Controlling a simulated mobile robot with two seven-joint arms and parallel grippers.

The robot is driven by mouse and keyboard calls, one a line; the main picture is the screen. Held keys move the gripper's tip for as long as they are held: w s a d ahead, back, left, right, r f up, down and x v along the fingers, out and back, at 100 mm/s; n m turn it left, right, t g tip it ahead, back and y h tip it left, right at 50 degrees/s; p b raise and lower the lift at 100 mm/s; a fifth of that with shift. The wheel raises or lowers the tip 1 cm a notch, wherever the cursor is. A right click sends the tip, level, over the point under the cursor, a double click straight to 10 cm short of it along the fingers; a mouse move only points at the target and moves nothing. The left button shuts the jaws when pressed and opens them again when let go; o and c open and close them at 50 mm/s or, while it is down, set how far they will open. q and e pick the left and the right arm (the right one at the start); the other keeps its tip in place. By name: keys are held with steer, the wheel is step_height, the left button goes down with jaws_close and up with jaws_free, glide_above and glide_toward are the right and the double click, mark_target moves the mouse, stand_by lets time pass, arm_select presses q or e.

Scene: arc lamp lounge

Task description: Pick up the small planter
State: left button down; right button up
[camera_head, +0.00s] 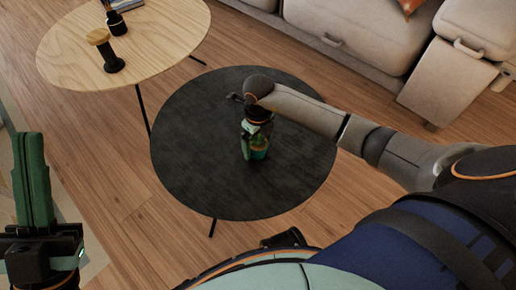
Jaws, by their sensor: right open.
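The small planter (260,153) stands on the dark round table, near its middle. Only a bit of its teal side and a yellowish top shows; the rest is hidden by my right gripper. My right gripper (248,148) comes down from above, with its green fingers at the planter. It is open, and I cannot tell whether a finger touches the planter. My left gripper (34,180) is at the left edge of the picture, far from the planter. Its green fingers point up and overlap in the view, so their gap cannot be judged.
A beige sofa (350,38) stands at the back right.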

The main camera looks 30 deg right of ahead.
steer(key=shift+f, duration=0.45)
steer(key=shift+r, duration=0.1)
jaws_close()
stand_by(0.4)
